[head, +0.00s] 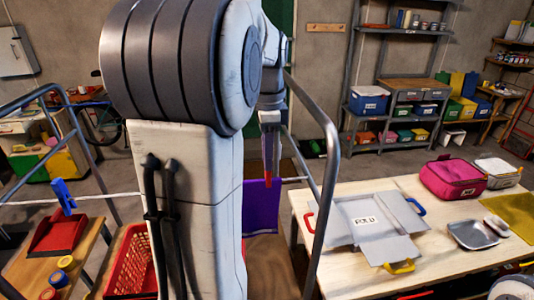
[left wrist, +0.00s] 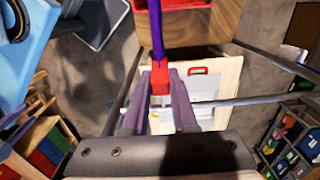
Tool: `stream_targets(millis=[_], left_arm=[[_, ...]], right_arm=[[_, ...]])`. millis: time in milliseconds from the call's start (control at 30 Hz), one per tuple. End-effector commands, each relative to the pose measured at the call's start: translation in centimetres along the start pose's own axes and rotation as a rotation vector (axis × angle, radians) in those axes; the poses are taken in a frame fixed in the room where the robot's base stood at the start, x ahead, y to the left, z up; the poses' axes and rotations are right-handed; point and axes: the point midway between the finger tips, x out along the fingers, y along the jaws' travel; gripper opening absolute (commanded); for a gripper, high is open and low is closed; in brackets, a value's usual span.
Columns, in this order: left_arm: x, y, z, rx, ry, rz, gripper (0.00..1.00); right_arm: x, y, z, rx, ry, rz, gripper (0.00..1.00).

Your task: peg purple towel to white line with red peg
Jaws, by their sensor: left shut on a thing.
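My left gripper (head: 270,160) is shut on the red peg (left wrist: 159,79), which sits between its fingers in the left wrist view. The purple towel (head: 261,207) hangs just below the gripper in the head view. In the left wrist view the towel (left wrist: 156,28) shows as a thin strip, seen from above, in line with the peg's tip. The white line (head: 100,195) runs in from the left at the towel's height and passes behind my arm. Whether the peg grips the towel and line cannot be told. My right gripper is not in view.
A red basket (head: 131,266) and a red dustpan (head: 58,234) are at lower left. A metal rail (head: 328,170) stands close right of the towel. A table (head: 440,258) with a folded board (head: 365,221) is beyond it.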

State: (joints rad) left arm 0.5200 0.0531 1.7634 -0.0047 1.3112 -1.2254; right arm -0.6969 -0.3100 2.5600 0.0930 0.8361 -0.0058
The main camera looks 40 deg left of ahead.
Motion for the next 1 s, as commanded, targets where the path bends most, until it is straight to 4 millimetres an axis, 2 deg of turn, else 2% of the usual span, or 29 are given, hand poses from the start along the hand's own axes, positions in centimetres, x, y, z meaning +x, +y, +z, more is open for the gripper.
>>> stream_targets(millis=[567, 600, 667, 700, 1000], left_arm=[[3.0, 0.1, 0.0, 0.000, -0.001, 0.004, 0.00], [3.0, 0.1, 0.0, 0.000, -0.001, 0.004, 0.29], [2.9, 0.1, 0.0, 0.000, -0.001, 0.004, 0.52], [2.9, 0.1, 0.0, 0.000, -0.001, 0.004, 0.61], [2.8, 0.1, 0.0, 0.000, 0.000, 0.001, 0.61]], right_arm=[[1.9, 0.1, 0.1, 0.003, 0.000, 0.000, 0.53], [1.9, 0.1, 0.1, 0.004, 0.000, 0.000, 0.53], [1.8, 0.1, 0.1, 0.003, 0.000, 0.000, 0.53], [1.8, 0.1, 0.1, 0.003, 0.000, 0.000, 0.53], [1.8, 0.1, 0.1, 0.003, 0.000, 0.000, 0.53]])
